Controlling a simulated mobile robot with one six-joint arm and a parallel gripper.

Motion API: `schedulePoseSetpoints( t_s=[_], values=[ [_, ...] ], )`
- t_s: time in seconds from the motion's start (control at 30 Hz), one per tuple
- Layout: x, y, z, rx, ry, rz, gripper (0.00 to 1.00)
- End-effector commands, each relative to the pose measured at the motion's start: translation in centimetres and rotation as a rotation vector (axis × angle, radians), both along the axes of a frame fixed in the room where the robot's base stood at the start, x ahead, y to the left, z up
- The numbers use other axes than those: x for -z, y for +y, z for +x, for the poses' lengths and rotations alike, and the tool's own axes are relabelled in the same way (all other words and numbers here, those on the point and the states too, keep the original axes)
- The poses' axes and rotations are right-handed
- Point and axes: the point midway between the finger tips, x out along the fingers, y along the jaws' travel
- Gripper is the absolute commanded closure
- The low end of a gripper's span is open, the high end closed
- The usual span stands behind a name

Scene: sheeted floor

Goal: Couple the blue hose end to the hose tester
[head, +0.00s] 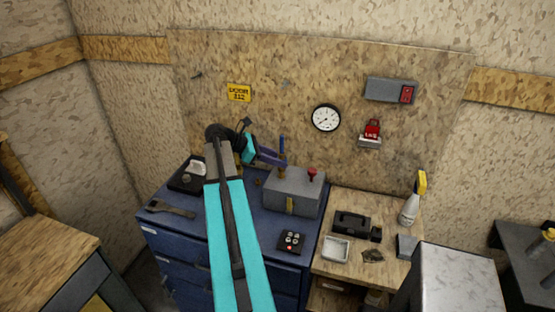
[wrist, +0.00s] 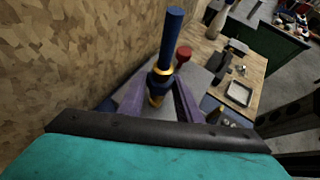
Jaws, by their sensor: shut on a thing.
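The hose tester (head: 293,193) is a grey box with a red knob (head: 312,172) on top, standing on the blue cabinet; part of it shows in the wrist view (wrist: 195,80). The blue hose end (head: 282,146) stands about upright over the tester's back left corner, with a brass fitting under it. My gripper (head: 273,158), with purple fingers, is shut on it. In the wrist view the blue hose end (wrist: 171,38) has a gold ring and rises between the fingers (wrist: 163,82). I cannot tell whether its lower end is seated in the tester.
A small button box (head: 291,241) lies in front of the tester. A wrench (head: 170,208) and a black tray (head: 187,181) are at the cabinet's left. The wooden bench at right holds a white dish (head: 336,249), a black device (head: 352,224) and a spray bottle (head: 411,205). A board wall stands behind.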

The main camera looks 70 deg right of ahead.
Motion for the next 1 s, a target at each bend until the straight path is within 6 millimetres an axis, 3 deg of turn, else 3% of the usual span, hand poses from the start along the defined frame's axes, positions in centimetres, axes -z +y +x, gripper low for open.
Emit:
schedulePoseSetpoints(
  t_s=[1.0],
  values=[
    [1.2, 0.0, 0.0, 0.000, 0.001, -0.001, 0.92]
  ],
)
